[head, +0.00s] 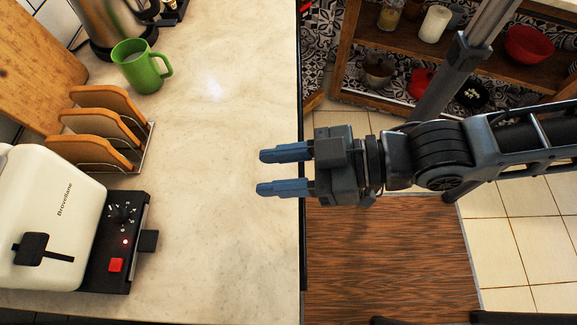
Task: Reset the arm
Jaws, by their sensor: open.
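My gripper (265,170) shows in the head view with its two blue fingers parallel and apart. It is open, with nothing between the fingers. The fingertips reach over the right edge of the pale countertop (215,215), while the gripper body and my arm stretch to the right over the floor. I cannot tell how high above the counter the fingers are.
A white toaster (50,215) with a black control panel stands at the counter's left. The counter's middle is clear. Wooden shelving (460,62) stands at the back right.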

